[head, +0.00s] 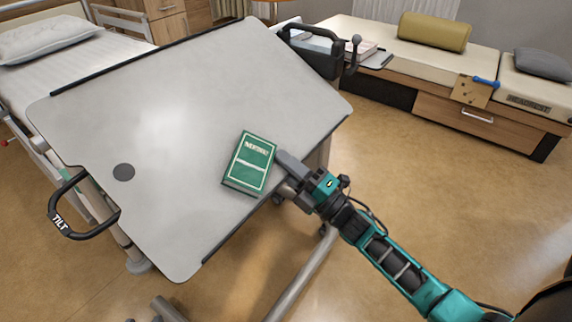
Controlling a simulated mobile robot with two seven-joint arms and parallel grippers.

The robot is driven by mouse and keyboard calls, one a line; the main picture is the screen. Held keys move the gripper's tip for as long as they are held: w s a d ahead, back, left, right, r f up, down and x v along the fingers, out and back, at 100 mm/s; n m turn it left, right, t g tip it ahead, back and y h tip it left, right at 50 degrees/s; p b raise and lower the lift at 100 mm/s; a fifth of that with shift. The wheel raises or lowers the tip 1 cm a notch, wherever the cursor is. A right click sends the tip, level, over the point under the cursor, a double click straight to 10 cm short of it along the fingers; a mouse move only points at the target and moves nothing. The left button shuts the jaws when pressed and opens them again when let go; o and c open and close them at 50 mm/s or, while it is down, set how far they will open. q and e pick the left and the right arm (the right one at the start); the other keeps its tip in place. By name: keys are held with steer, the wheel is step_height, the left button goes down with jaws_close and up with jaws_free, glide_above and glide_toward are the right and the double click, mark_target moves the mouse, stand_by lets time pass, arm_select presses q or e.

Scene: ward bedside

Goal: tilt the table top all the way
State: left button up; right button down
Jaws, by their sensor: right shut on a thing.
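The pale grey table top (185,95) fills the left and middle of the view and looks tilted, with its near right edge lower. It has dark strips along its two long edges. A black handle (62,222) marked TILT sits at its left end. My right gripper (284,160) is at the near right edge, just right of a green book. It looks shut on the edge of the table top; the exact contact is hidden. My left gripper is out of view.
The green book (250,163) lies on the table top close to the near edge strip. A bed (75,60) stands behind at left. A bench with drawers (490,118) stands at back right. The floor (450,200) at right is clear.

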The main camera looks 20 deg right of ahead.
steer(key=c, duration=1.3)
jaws_free()
steer(key=shift+o, duration=0.3)
